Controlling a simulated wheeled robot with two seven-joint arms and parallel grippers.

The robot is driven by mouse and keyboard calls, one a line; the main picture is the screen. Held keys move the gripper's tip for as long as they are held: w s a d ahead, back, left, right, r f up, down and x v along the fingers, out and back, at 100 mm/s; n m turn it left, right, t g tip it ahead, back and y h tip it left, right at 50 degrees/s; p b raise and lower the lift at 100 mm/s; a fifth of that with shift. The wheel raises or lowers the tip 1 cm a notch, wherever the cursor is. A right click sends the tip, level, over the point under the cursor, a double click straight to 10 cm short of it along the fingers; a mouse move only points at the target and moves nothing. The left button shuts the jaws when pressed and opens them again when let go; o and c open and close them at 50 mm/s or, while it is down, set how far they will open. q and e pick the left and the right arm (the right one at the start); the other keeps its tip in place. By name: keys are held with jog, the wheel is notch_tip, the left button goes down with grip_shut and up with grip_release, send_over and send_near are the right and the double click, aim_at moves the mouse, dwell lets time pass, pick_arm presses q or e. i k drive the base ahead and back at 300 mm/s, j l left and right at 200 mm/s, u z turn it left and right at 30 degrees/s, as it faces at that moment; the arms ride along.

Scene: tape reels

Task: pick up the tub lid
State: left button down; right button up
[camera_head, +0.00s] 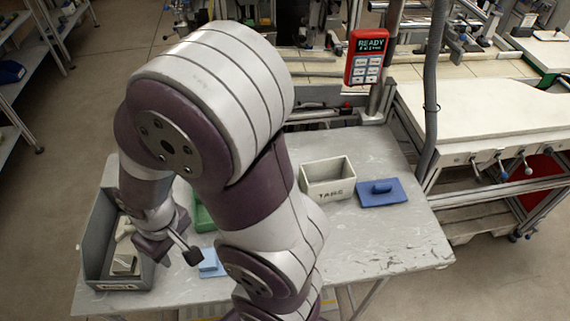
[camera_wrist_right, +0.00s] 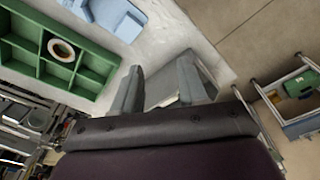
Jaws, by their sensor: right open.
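My right gripper (camera_head: 155,246) is at the left end of the table, over or beside the grey bin and far from the lid. In the right wrist view its two fingers (camera_wrist_right: 160,68) are apart with nothing held between them. The lid is not seen in the wrist view. My left gripper is not in view.
A grey bin (camera_head: 97,232) with pale items stands at the table's left end. A green divided tray (camera_wrist_right: 82,68) holds a white reel (camera_wrist_right: 62,50). A light-blue piece (camera_head: 209,262) lies nearby. A red READY pendant (camera_head: 367,57) hangs behind the tub. Bare table lies before the lid.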

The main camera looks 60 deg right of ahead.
aim_at(390, 190)
jog(key=z, duration=2.5)
